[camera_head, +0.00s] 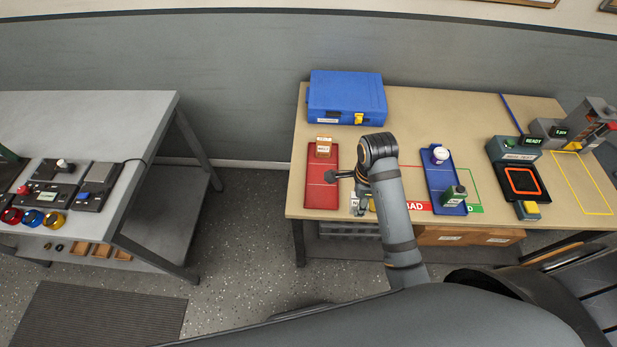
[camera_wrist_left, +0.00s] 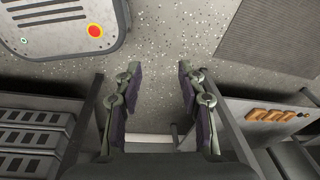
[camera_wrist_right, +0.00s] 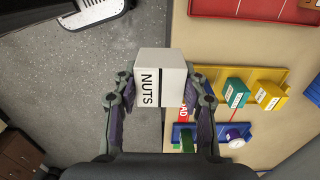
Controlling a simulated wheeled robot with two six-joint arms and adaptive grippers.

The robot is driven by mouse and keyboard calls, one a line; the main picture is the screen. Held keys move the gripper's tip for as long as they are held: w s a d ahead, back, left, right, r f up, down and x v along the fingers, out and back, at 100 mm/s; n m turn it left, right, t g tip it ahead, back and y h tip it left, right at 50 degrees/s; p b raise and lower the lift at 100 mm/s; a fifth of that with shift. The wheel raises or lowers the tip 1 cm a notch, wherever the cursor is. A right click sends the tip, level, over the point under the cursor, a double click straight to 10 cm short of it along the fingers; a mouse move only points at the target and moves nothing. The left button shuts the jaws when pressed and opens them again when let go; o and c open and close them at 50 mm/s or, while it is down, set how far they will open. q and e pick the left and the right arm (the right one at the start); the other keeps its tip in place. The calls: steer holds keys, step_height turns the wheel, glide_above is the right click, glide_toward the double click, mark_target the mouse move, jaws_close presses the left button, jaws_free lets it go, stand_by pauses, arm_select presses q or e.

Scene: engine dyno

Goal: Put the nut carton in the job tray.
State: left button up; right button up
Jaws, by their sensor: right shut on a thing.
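The nut carton (camera_wrist_right: 160,78) is a white box with "NUTS" on its side. My right gripper (camera_wrist_right: 160,88) is shut on it, one finger on each side, in the right wrist view. The carton is near the table's front edge, with floor showing to its left. In the head view my right gripper (camera_head: 358,195) is by the right side of a red tray (camera_head: 320,195); the carton is not clear there. A blue tray (camera_head: 443,180) lies further right. A yellow tray (camera_wrist_right: 252,82) lies between them. My left gripper (camera_wrist_left: 157,85) is open and empty above the floor.
A tan carton (camera_head: 323,147) stands in the red tray's far end. A white jar (camera_head: 440,155) and green box (camera_head: 454,196) are in the blue tray. The yellow tray holds a teal box (camera_wrist_right: 236,93) and a yellow box (camera_wrist_right: 268,95). A blue case (camera_head: 346,97) stands behind.

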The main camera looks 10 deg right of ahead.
steer(key=w, duration=0.1)
steer(key=w+f, duration=0.1)
steer(key=shift+w+a+f, duration=0.1)
steer(key=shift+w+a, duration=0.2)
steer(key=shift+a, duration=0.05)
steer(key=w+a+p, duration=0.1)
steer(key=w+a, duration=0.1)
glide_above(322, 196)
steer(key=f, duration=0.8)
steer(key=shift+s+d+p, duration=0.15)
steer(key=shift+s+p, duration=0.1)
steer(key=shift+p, duration=0.1)
steer(key=shift+w+a+f, duration=0.25)
steer(key=shift+f, duration=1.7)
arm_select(q)
steer(key=shift+d+r, duration=0.6)
steer(key=shift+r, duration=0.25)
steer(key=shift+a, duration=0.1)
